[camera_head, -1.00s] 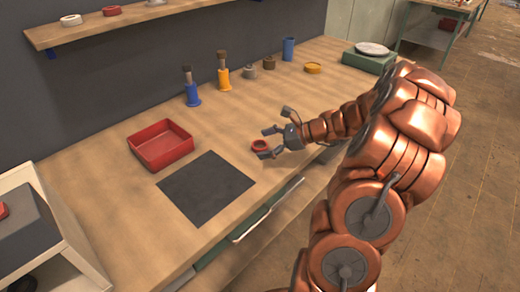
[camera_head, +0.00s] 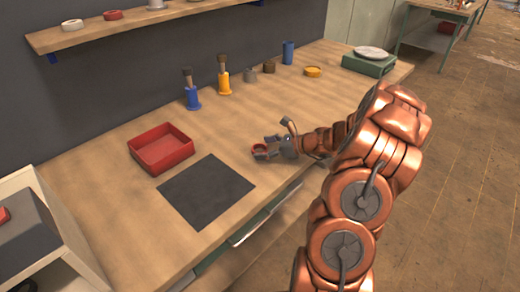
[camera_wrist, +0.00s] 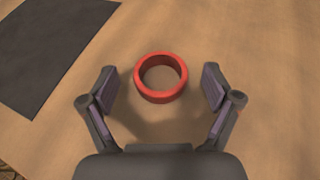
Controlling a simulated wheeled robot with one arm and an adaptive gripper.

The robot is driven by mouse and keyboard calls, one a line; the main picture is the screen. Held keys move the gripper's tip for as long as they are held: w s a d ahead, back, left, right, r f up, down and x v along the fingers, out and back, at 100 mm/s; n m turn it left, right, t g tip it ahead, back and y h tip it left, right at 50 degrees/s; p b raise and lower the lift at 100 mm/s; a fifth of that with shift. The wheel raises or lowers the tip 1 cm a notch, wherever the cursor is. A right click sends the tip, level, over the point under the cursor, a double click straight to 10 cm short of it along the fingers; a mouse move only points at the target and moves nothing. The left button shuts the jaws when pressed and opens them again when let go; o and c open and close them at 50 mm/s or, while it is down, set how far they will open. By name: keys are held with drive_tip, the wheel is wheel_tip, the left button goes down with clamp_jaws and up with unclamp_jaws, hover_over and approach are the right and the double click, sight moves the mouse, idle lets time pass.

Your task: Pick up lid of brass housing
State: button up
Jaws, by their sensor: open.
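A red ring (camera_wrist: 160,97) lies on the wooden worktop. It also shows beside the fingers in the head view (camera_head: 258,149). My gripper (camera_wrist: 158,84) is open and empty, with one finger on each side of the ring and clear gaps to it. In the head view my gripper (camera_head: 274,147) is low over the worktop near its front edge. Toward the back stand a small brown pot (camera_head: 269,66), a small grey pot (camera_head: 250,75) and a flat yellow round piece (camera_head: 312,72). I cannot tell which of these is the brass housing or its lid.
A dark mat (camera_head: 205,192) and a red tray (camera_head: 161,149) lie left of my gripper. A blue holder (camera_head: 193,98) and a yellow holder (camera_head: 224,85) with brushes stand near the wall, with a blue cylinder (camera_head: 288,52). The worktop's middle is clear.

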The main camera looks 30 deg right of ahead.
drive_tip(key=shift+w+a+f, duration=0.1)
drive_tip(key=shift+w+a, duration=0.05)
drive_tip(key=shift+w, duration=0.05)
drive_tip(key=c, duration=0.9)
